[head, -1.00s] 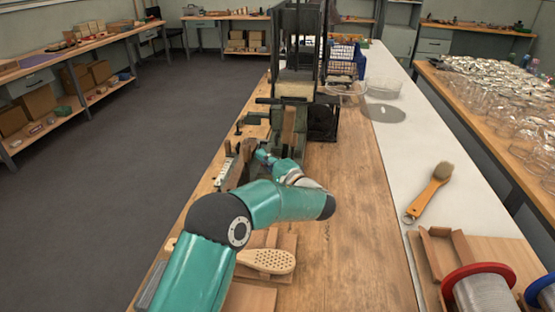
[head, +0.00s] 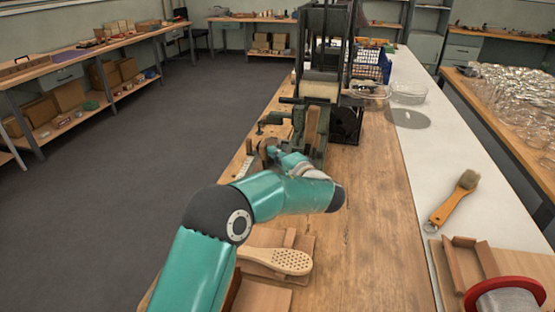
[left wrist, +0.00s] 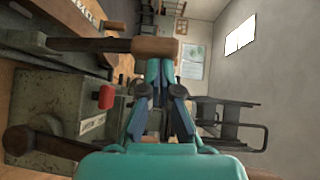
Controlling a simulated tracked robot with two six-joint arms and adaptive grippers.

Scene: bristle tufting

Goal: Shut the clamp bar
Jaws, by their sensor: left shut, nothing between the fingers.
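The clamp bar (left wrist: 90,45) shows in the left wrist view as a dark metal bar with a brown wooden grip (left wrist: 155,48) at its end. It runs across the upper left, above the grey-green clamp body (left wrist: 45,105). My left gripper (left wrist: 160,66) is shut and empty, its fingertips close to the underside of the grip in the picture. I cannot tell whether they touch it. In the head view my left gripper (head: 274,152) is at the left side of the green bench machine (head: 312,135), partly hidden by my own wrist. My right gripper is out of view.
A red knob (left wrist: 106,97) and a dark wooden knob (left wrist: 20,140) stick out near the gripper. A perforated brush blank (head: 275,260) lies on the bench nearer me. A brush (head: 455,201) lies on the white strip at right.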

